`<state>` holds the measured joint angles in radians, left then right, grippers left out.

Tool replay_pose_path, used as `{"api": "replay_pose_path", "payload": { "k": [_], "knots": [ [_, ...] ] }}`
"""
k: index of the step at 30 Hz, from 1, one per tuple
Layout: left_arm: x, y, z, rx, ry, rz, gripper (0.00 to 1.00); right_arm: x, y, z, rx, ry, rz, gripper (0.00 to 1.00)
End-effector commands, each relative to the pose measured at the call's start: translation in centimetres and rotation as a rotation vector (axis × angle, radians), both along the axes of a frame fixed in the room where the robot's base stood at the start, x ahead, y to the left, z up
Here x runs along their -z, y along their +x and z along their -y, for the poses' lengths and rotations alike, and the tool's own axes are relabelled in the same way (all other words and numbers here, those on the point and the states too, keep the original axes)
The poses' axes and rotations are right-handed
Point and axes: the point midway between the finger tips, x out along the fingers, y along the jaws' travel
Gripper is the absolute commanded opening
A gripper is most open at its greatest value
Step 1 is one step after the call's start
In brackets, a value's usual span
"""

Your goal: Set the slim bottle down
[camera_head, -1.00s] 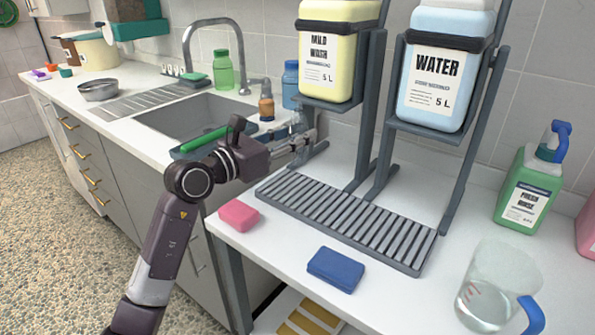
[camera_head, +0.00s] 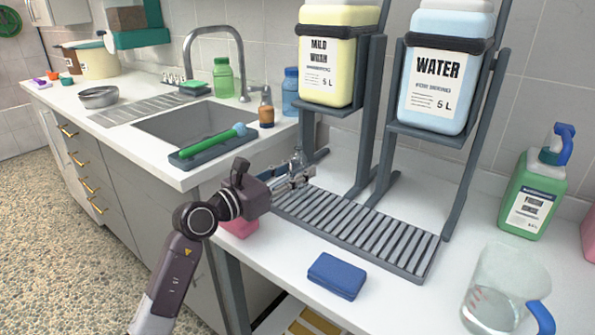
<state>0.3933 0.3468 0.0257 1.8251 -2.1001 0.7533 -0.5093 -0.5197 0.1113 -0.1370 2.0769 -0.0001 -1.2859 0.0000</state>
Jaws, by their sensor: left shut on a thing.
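My left gripper (camera_head: 292,180) is shut on a small, clear-grey thing (camera_head: 298,158), which I take to be the slim bottle. Only its narrow upper part shows clearly above the fingers; the rest is hidden or too small to make out. The gripper holds it over the left end of the grey slatted drain rack (camera_head: 350,222), below the yellow Mild Wash jug (camera_head: 333,60). I cannot tell whether its base touches the rack. My right gripper is not in view.
A pink sponge (camera_head: 240,228) is partly behind my left gripper. A blue sponge (camera_head: 337,275) lies in front of the rack. The Water jug (camera_head: 440,75) hangs on a stand. The sink (camera_head: 195,122) is left.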

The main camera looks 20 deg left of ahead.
Motion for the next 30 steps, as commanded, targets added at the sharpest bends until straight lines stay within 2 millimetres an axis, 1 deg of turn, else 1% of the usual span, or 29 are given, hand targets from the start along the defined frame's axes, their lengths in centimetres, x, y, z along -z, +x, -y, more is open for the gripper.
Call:
{"api": "replay_pose_path", "payload": {
  "k": [3,4,8,20,23,30],
  "knots": [
    [0.2,0.0,0.0,0.0,0.0,0.0,0.09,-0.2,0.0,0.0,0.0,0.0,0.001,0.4],
    [0.2,0.0,0.0,0.001,0.0,0.0,0.31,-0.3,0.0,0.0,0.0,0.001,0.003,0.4],
    [0.2,0.0,0.0,0.001,0.0,0.0,0.45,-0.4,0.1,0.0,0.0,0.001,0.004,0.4],
    [0.0,-0.2,-0.1,0.0,0.0,-0.001,0.46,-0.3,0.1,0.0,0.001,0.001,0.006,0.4],
    [0.1,-1.4,-0.8,0.0,0.0,-0.002,0.46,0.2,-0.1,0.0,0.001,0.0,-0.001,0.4],
    [0.1,-5.7,-3.2,0.0,0.005,-0.003,0.46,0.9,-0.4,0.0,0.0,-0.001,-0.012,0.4]
  ]
}}
